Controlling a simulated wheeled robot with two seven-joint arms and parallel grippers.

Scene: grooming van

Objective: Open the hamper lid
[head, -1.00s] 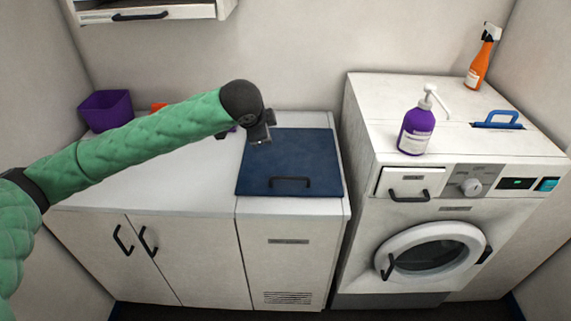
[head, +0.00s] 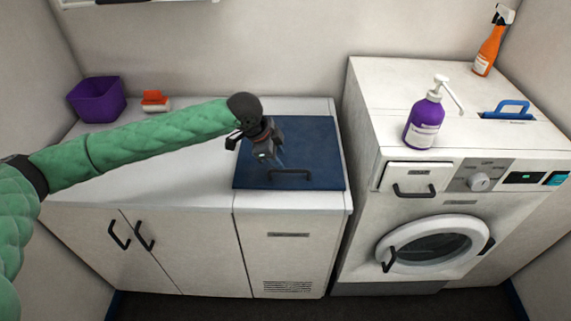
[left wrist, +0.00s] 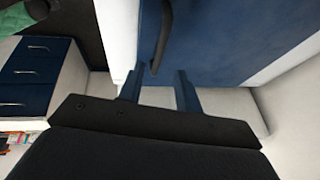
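The hamper lid (head: 312,150) is a dark blue flat panel, lying closed on the top of the white cabinet. Its black bar handle (head: 290,172) is near the front edge. My left gripper (head: 275,163) hangs over the lid, just left of and behind the handle. In the left wrist view its two blue fingers (left wrist: 158,90) are spread apart with nothing held between them. The handle (left wrist: 164,35) shows there beyond the fingertips, its near end lined up with the gap. Contact with the lid cannot be told. My right gripper is in neither view.
A purple bin (head: 97,100) and an orange brush (head: 155,100) are at the back left of the white counter (head: 150,180). A washing machine (head: 450,180) stands to the right, bearing a purple pump bottle (head: 424,122) and an orange spray bottle (head: 489,45).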

